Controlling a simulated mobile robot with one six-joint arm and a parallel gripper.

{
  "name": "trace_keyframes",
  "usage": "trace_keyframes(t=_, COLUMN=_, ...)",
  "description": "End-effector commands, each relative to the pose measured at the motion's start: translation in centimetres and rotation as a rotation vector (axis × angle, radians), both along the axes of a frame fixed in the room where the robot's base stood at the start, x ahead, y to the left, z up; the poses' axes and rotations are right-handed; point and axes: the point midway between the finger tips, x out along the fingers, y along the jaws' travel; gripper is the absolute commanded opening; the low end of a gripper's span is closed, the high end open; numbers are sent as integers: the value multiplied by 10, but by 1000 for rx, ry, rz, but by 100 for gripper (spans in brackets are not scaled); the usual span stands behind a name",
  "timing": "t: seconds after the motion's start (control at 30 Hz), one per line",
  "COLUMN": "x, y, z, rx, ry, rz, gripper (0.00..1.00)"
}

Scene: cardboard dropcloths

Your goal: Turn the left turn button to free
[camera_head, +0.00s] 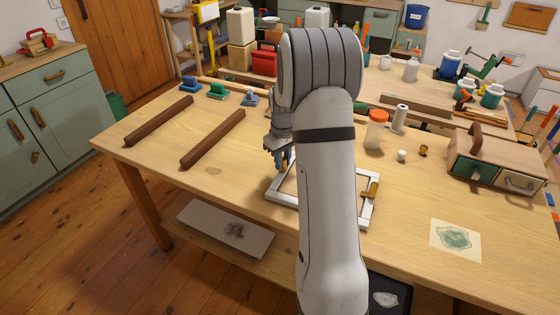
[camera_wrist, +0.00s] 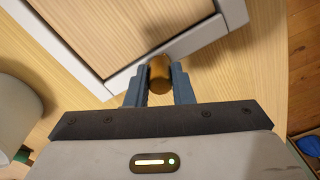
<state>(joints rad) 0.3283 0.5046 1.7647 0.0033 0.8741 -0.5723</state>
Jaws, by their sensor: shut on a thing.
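A white frame (camera_head: 282,202) lies on the wooden table, partly hidden behind my arm. The wrist view shows the frame (camera_wrist: 207,40) around a wood-coloured panel (camera_wrist: 115,30). The left turn button (camera_wrist: 159,72) is a small brass-coloured piece at the frame's edge. My gripper (camera_wrist: 158,82) is shut on it, one finger on each side. In the head view my gripper (camera_head: 282,160) points down at the frame's left side, and the button is mostly hidden there. The right turn button (camera_head: 372,189), also brass, sits on the frame's right bar, clear of my gripper.
Two dark brown bars (camera_head: 213,139) lie to the left on the table. An orange-lidded jar (camera_head: 376,130) and a white roll (camera_head: 399,117) stand behind the frame. A wooden drawer box (camera_head: 497,163) is at the right. The front left tabletop is clear.

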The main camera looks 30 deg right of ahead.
Motion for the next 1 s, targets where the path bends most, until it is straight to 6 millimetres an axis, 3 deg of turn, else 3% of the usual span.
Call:
trace_keyframes(t=0.2, x=0, y=0, z=0, rx=-1, ry=-1, rz=0, gripper=0)
trace_keyframes(t=0.23, x=0, y=0, z=0, rx=-1, ry=-1, rz=0, gripper=24)
trace_keyframes(t=0.47, x=0, y=0, z=0, rx=0, ry=0, rz=-1, gripper=42)
trace_keyframes(t=0.77, x=0, y=0, z=4, rx=-1, ry=-1, rz=-1, gripper=43)
trace_keyframes(t=1.0, x=1, y=0, z=41, rx=-2, ry=-5, rz=-1, gripper=43)
